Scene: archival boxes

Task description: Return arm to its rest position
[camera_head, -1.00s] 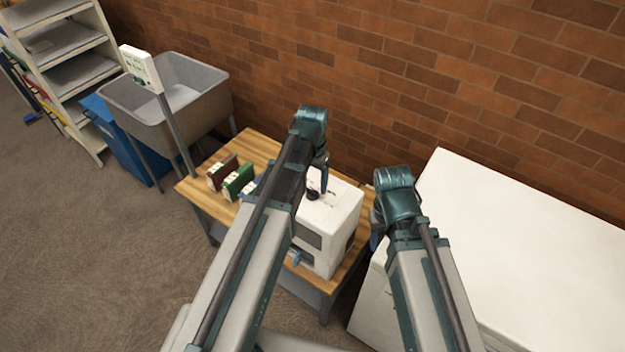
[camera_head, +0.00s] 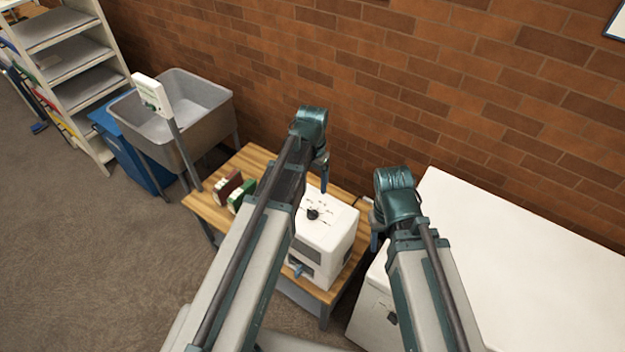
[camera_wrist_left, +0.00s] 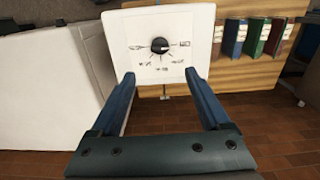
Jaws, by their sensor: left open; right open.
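My left arm reaches in over the wooden table in the head view. Its gripper (camera_head: 323,172) hangs down by the back of the white box with a black dial (camera_head: 335,230), partly hidden behind the wrist. In the left wrist view the two blue fingers (camera_wrist_left: 162,98) are spread wide with nothing between them. The white box's dial face (camera_wrist_left: 162,42) lies beyond the fingertips, and I cannot tell how far. My right arm is bent in front of the large white cabinet. Only a bit of my right gripper (camera_head: 375,232) shows beside its wrist, and its fingers are mostly hidden.
A wooden table (camera_head: 212,208) carries the box and several books, a brown one (camera_head: 228,184) and a green one (camera_head: 241,196) among them. A grey sink (camera_head: 185,110), a blue bin (camera_head: 133,150) and shelves stand left. A large white cabinet (camera_head: 520,250) stands right, and a brick wall is behind.

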